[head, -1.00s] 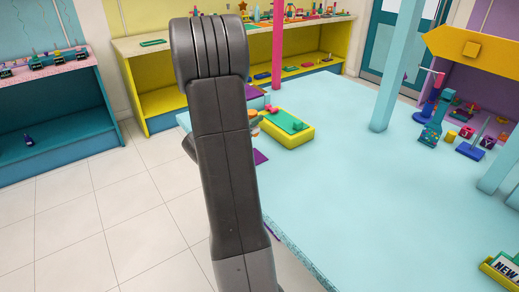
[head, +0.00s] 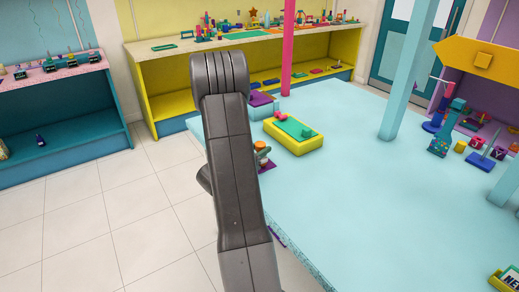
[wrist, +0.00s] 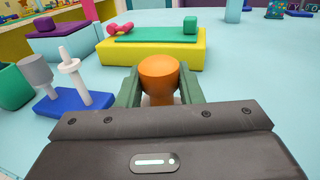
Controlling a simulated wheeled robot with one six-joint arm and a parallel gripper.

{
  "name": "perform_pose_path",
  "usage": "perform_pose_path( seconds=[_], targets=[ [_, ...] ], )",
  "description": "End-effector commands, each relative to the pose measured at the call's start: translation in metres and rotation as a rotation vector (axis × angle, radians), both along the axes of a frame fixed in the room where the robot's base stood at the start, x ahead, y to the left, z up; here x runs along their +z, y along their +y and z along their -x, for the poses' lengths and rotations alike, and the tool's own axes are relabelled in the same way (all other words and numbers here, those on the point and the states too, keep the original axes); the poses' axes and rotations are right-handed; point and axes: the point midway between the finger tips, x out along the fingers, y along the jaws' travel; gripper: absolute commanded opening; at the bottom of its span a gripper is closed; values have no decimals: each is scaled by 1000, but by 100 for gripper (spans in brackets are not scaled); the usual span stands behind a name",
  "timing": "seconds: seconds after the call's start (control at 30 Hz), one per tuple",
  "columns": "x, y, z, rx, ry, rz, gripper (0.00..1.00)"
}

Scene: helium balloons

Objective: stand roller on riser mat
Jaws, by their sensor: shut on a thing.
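My gripper (wrist: 160,88) has green fingers closed on an orange, round-topped piece (wrist: 159,72), which I take for the roller. Its pale lower part is mostly hidden by the gripper. In the head view the orange top (head: 260,146) shows just right of my arm, above a flat purple patch (head: 267,166). I cannot tell whether it touches anything below. The riser mat seems to be the green mat (wrist: 150,35) on a yellow block (wrist: 152,55), beyond and apart from the gripper. It also shows in the head view (head: 291,127).
A pink dumbbell (wrist: 120,28) and green cube (wrist: 190,25) sit on the green mat, whose middle is clear. A blue base with white and grey posts (wrist: 75,98) and a purple block (wrist: 62,40) stand left.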

Motion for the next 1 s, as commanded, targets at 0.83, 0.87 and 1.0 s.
perform_pose_path(
  seconds=[0.83, 0.87, 1.0],
  targets=[
    [0, 11, 10, 4, 1, -1, 55],
    [0, 14, 14, 5, 0, 0, 55],
    [1, 33, 35, 6, 0, 0, 55]
  ],
)
